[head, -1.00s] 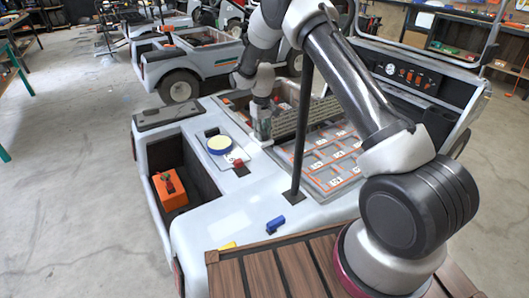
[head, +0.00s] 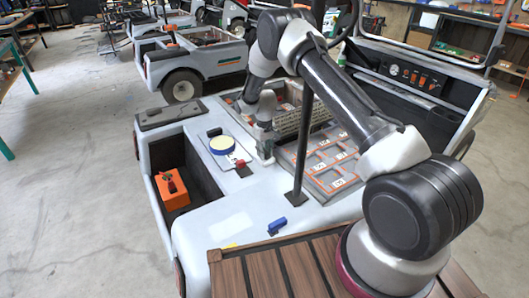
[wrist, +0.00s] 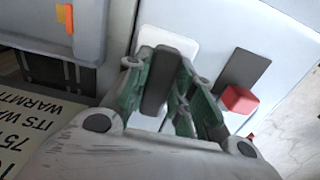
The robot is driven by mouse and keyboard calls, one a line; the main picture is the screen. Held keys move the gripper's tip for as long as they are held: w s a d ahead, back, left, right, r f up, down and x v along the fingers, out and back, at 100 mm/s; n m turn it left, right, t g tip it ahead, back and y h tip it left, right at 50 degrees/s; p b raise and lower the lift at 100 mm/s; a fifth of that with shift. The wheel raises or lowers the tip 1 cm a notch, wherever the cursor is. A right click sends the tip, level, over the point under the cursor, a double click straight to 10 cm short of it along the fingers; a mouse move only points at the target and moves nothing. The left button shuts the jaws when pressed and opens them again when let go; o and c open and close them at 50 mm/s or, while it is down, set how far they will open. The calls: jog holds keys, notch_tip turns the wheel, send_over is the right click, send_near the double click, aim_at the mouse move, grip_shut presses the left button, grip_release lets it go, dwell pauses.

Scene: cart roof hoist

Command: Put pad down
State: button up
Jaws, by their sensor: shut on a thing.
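My gripper (head: 266,145) is over the pale cart body, just right of a red block (head: 239,164). In the wrist view its green fingers (wrist: 160,95) are closed around a dark grey upright piece (wrist: 156,78), which looks like the pad. A white round-cornered plate (wrist: 180,43) shows behind the fingers in that view. I cannot tell whether the held piece touches it. The red block also shows in the wrist view (wrist: 239,99), to the right beside a dark slot. In the head view the held piece is too small to make out.
A compartment tray with orange-edged cells (head: 328,160) and a dark upright post (head: 303,130) stand to the right. A blue block (head: 277,226) lies nearer on the clear pale surface.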

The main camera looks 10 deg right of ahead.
aim_at(265, 151)
jog(key=o, duration=1)
jog(key=shift+f, duration=0.15)
notch_tip(265, 151, up, 12)
